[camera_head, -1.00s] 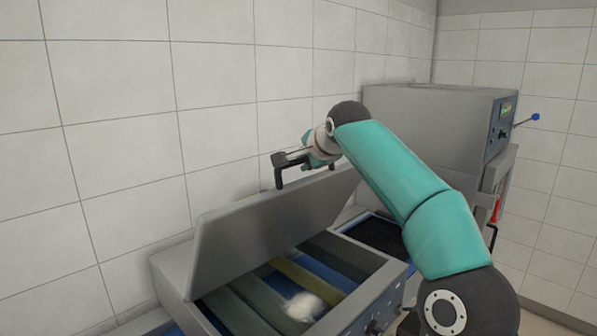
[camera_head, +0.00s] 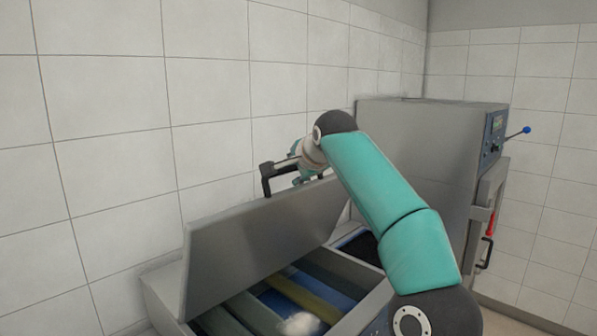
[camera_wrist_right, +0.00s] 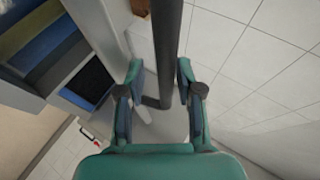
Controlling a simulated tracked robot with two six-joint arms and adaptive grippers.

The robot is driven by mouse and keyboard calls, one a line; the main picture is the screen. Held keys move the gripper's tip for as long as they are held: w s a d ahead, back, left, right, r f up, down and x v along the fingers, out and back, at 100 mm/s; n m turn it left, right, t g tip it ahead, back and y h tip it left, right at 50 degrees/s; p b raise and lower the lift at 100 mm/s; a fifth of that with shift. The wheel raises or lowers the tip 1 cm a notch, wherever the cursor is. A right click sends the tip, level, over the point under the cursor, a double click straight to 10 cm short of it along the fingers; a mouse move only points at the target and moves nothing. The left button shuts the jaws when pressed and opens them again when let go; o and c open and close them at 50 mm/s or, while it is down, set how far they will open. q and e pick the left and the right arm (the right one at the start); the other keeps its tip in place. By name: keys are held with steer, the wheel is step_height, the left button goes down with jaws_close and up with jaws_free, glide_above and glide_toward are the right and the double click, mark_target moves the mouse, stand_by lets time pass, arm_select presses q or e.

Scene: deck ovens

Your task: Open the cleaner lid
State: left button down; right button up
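The cleaner lid (camera_head: 262,245) is a grey metal panel, raised and steeply tilted above the cleaner box in the head view. Its black bar handle (camera_head: 266,178) stands at the lid's upper edge and shows as a dark bar (camera_wrist_right: 167,45) in the wrist view. My right gripper (camera_head: 293,163) is at the handle. In the wrist view its two fingers (camera_wrist_right: 158,75) are spread, one on each side of the bar, with a visible gap on the left; contact on the right is unclear. My left gripper is not in view.
Inside the cleaner are coloured strips (camera_head: 297,288) and a blurred white round thing (camera_head: 299,323). A grey oven (camera_head: 420,155) with a blue-knobbed lever (camera_head: 526,130) stands to the right. The tiled wall (camera_head: 110,100) is close behind the lid.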

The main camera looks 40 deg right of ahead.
stand_by(0.3)
steer(key=v, duration=1.2)
steer(key=shift+a, duration=0.1)
